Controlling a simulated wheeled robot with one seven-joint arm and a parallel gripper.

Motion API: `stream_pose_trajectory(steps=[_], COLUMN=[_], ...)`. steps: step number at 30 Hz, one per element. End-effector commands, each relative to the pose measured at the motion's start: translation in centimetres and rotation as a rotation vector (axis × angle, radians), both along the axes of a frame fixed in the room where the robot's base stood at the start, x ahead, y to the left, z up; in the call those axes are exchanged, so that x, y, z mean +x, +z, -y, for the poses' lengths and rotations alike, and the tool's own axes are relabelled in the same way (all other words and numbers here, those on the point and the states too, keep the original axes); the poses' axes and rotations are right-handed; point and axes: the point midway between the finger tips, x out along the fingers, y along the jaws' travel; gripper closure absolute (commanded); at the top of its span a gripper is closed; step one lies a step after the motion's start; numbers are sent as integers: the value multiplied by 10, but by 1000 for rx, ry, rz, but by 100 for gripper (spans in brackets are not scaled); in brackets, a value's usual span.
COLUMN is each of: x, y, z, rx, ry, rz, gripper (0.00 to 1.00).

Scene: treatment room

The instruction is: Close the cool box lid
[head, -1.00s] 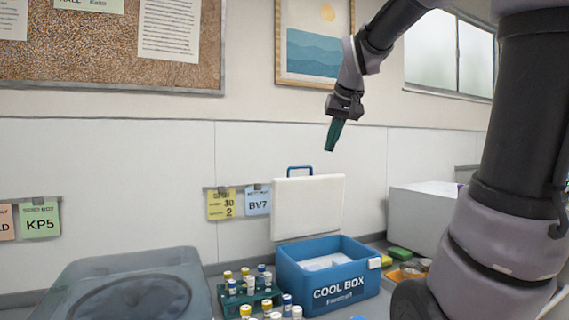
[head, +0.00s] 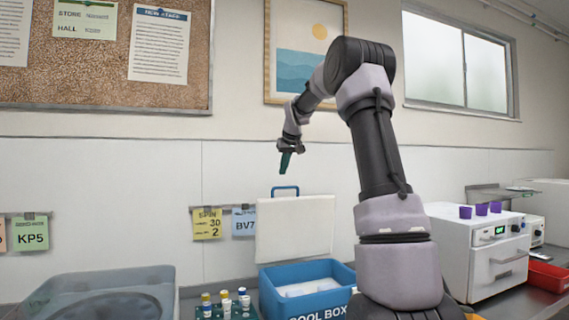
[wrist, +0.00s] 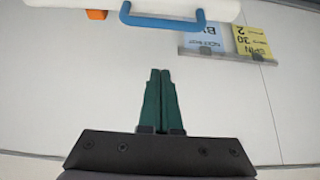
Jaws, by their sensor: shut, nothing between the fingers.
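The cool box (head: 305,292) is a blue box with white contents, on the counter at the lower middle of the head view. Its white lid (head: 294,229) stands upright at the back, open, with a blue handle (head: 285,190) on its top edge. My gripper (head: 285,164), with green fingers, is shut and empty, pointing down above the lid handle. In the wrist view the gripper fingers (wrist: 161,100) are together, apart from the handle (wrist: 161,18) at the top of the picture. A strip of the lid (wrist: 215,8) shows there too.
Vials in a rack (head: 225,305) stand left of the box, beside a translucent-lidded machine (head: 105,295). A white device (head: 480,255) with purple cups stands at the right. Cards (head: 207,223) hang on the wall left of the lid.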

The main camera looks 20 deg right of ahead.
Motion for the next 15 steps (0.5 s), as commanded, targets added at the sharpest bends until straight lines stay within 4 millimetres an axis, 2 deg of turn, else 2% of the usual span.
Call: stream_pose_trajectory(steps=[1, 6, 9, 15], x=[7, 28, 9, -9], y=[-12, -40, -41, -47], z=[0, -1, 0, 0], rx=[1, 1, -1, 0], ry=[2, 2, -1, 0], rz=[-4, -3, 0, 0], gripper=[100, 100, 100, 100])
